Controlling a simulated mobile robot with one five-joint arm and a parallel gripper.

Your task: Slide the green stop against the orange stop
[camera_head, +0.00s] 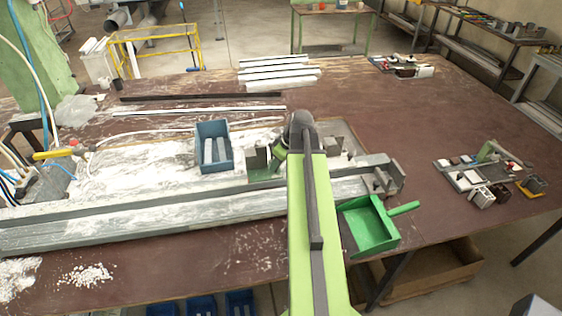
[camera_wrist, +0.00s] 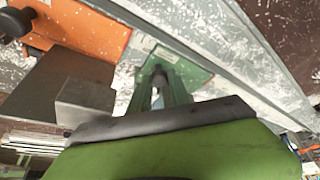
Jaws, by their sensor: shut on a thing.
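The green stop shows in the wrist view as a green plate (camera_wrist: 190,72) with a dark knob. My gripper (camera_wrist: 160,88) is shut on this knob. In the head view a grey block on a green base (camera_head: 264,174), seemingly the green stop, stands just left of my arm. The orange stop (camera_wrist: 97,30) lies at the upper left of the wrist view, with a black knob and a grey block near it. A narrow pale strip shows between the orange and green plates. My arm hides much of this area in the head view, and no orange plate is clear there.
A long grey rail (camera_head: 150,215) runs along the bench front. A blue bin (camera_head: 213,146) with pale bars stands left of the stops. A green dustpan (camera_head: 369,228) lies to the right of my arm. Small parts sit farther right; the brown bench between is clear.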

